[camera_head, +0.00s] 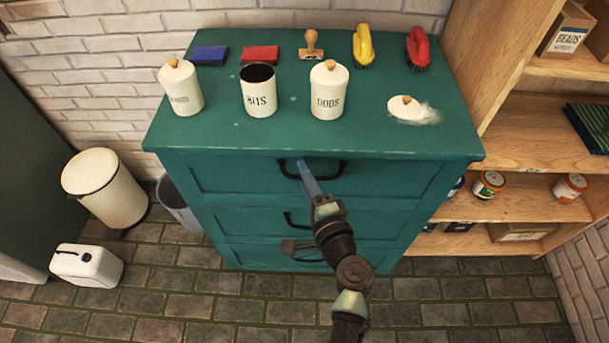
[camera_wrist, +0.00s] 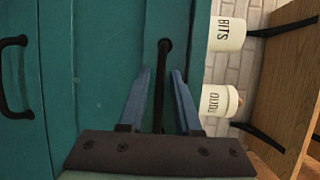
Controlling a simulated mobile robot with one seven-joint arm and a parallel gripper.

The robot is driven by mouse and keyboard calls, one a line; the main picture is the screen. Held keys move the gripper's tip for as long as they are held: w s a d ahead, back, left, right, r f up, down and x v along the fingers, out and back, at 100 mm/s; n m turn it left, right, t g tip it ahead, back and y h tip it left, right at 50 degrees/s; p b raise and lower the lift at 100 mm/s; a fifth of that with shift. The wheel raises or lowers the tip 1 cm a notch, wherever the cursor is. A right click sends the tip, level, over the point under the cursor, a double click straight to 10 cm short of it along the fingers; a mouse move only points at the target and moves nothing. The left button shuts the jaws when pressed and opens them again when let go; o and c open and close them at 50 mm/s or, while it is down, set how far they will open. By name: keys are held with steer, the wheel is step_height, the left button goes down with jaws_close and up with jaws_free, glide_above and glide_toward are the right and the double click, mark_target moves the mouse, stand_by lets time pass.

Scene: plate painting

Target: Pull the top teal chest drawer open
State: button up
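The teal chest (camera_head: 415,180) stands against the brick wall with its drawers facing me. Its top drawer (camera_head: 240,175) looks shut, flush with the front. The black bar handle (camera_head: 335,172) of that drawer runs level across its middle. My gripper (camera_head: 306,172) reaches to this handle from the front. In the wrist view, which is turned sideways, the top drawer's handle (camera_wrist: 160,90) lies between the two blue fingers of my gripper (camera_wrist: 160,73). The fingers are open, with a gap on each side of the bar. The lower drawers' handles are partly hidden by my arm.
On the chest top stand white canisters (camera_head: 328,92), a lid (camera_head: 405,107) beside spilled powder, sponges (camera_head: 260,55), a stamp (camera_head: 312,45) and brushes (camera_head: 363,46). A wooden shelf (camera_head: 520,200) is close on the right. A bin (camera_head: 103,190) and jug (camera_head: 86,266) stand left.

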jaws_close()
stand_by(1.2)
